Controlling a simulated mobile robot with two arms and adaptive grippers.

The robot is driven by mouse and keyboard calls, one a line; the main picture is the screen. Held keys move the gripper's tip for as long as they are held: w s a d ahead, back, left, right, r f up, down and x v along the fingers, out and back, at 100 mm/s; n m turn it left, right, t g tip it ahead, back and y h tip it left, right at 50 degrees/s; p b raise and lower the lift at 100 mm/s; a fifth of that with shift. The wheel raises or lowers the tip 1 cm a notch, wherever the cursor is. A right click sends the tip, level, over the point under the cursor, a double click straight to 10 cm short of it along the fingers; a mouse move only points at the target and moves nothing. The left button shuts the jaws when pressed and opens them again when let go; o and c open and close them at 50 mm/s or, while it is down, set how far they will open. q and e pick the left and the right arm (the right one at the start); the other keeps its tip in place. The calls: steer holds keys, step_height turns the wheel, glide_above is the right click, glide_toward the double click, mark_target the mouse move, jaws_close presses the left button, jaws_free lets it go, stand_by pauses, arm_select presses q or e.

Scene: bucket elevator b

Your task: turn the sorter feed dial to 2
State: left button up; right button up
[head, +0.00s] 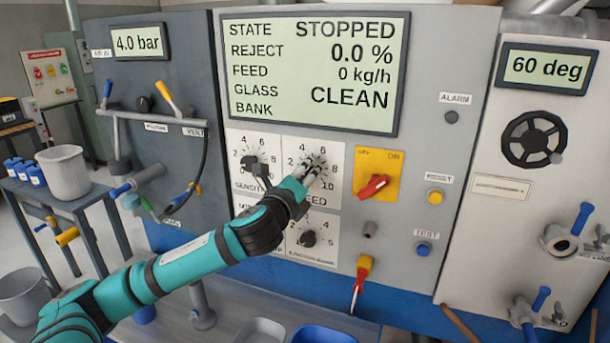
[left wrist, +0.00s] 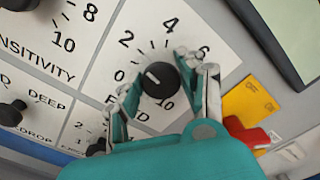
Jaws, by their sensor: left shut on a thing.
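The sorter feed dial (left wrist: 160,80) is a round black knob with a white pointer line on a white panel numbered from 0 to 10. In the left wrist view the pointer line points to the left and slightly up, between the 0 and the 2. My left gripper (left wrist: 160,88) has one finger on each side of the knob and is shut on it. In the head view my left gripper (head: 313,170) is at the feed panel (head: 333,150) and hides most of the dial. My right gripper is not in view.
The sensitivity dial (head: 255,160) is just left, and another dial (head: 308,238) is below. A red switch (head: 373,187) on a yellow plate is close on the right. The display (head: 312,70) above reads STOPPED, feed 0 kg/h.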

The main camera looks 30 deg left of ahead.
arm_select(q)
steer(key=o, duration=1.1)
steer(key=v, duration=0.7)
steer(key=shift+s, duration=0.2)
